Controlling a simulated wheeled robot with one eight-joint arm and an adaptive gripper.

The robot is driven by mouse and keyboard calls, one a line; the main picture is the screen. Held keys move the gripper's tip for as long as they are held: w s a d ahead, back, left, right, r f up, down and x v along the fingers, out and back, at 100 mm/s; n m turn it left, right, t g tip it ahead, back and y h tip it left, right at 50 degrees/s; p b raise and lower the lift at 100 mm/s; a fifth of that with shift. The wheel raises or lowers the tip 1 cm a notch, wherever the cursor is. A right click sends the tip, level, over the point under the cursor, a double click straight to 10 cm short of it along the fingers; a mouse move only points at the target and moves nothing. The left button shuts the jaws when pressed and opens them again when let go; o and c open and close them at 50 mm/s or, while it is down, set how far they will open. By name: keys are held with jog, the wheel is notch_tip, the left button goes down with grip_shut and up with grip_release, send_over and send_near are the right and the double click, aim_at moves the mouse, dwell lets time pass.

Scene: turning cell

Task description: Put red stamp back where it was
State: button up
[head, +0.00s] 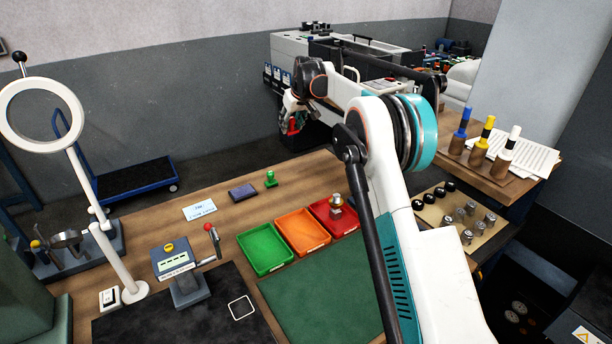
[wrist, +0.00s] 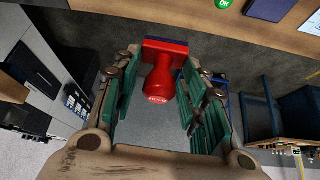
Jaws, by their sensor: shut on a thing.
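The red stamp (head: 292,126) is up in the air beyond the far edge of the bench, held by my gripper (head: 291,116). In the wrist view the red stamp (wrist: 162,82) lies between the green finger pads of my gripper (wrist: 157,92), its wide base away from the palm. A green stamp (head: 270,179) stands upright at the back of the bench. A dark purple pad (head: 242,193) lies left of it. Both show at the top of the wrist view, as a green disc marked OK (wrist: 222,4) and a dark pad (wrist: 270,9).
A pale card (head: 199,211) lies left of the pad. Green (head: 264,249), orange (head: 302,232) and red (head: 328,214) trays stand mid-bench; the red one holds a metal part. Blue, yellow and white markers stand at right. Bare wood lies right of the green stamp.

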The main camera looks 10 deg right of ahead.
notch_tip(320, 180, down, 20)
jog(key=b, duration=0.4)
jog(key=shift+r, duration=0.25)
jog(key=o, duration=0.4)
jog(key=shift+f, duration=0.2)
jog(key=o, duration=0.5)
jog(key=shift+c, duration=0.2)
jog(key=shift+r, duration=0.1)
